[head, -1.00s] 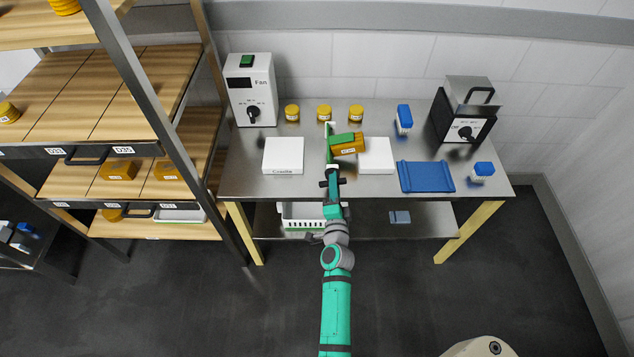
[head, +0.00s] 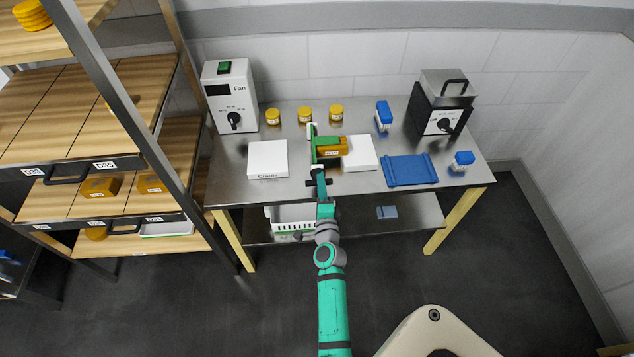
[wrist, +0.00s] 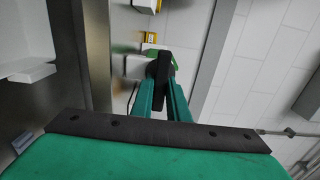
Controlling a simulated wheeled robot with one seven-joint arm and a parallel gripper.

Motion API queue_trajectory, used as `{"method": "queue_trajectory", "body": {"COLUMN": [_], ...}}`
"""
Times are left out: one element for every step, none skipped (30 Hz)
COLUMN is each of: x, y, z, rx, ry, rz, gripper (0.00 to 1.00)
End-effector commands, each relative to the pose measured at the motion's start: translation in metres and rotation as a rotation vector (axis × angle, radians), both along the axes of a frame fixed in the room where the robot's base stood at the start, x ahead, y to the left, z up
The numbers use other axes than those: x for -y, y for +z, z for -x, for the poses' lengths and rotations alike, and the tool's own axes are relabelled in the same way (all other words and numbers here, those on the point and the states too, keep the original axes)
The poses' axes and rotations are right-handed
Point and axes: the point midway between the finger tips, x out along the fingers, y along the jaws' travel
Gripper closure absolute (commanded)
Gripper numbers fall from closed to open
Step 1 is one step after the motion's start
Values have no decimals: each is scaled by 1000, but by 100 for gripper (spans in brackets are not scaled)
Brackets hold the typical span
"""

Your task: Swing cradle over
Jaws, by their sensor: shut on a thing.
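The cradle (head: 327,140) is a green holder with a yellow-orange block (head: 333,150) in it. It sits between two white pads, near the right pad (head: 360,156). The left pad (head: 267,160) is lettered "Cradle" on its front. My gripper (head: 318,183) reaches in from the front, just below the cradle in the head view. In the wrist view its teal fingers (wrist: 160,88) are closed on a black handle (wrist: 161,66), with green and yellow parts beyond. The arm hides part of the cradle's mount.
A white Fan box (head: 229,97) and several yellow jars stand at the back. A blue tray (head: 410,170), blue-topped containers and a dark appliance (head: 441,105) stand to the right. A wooden shelf rack (head: 100,100) is at the left. The left pad's top is clear.

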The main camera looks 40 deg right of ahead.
Motion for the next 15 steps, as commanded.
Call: {"method": "queue_trajectory", "body": {"x": [5,5,5,5,5,5,5,5,5,5,5,5,5,4,4], "y": [5,5,5,5,5,5,4,4,4,4,4,4,4,3,3], "z": [2,2,2,2,2,3,3,3,3,3,3,3,3,2,2], "rx": [11,11,11,11,11,11,11,11,11,11,11,11,10,9,8], "ry": [-11,-11,-11,-12,-12,-12,-12,-12,-12,-12,-12,-12,-11,-10,-9], "rz": [1,1,0,0,0,0,0,0,0,0,0,1,0,0,0], "gripper": [100,100,100,100,100,100,100,100,100,100,83,74,67,67,67]}}
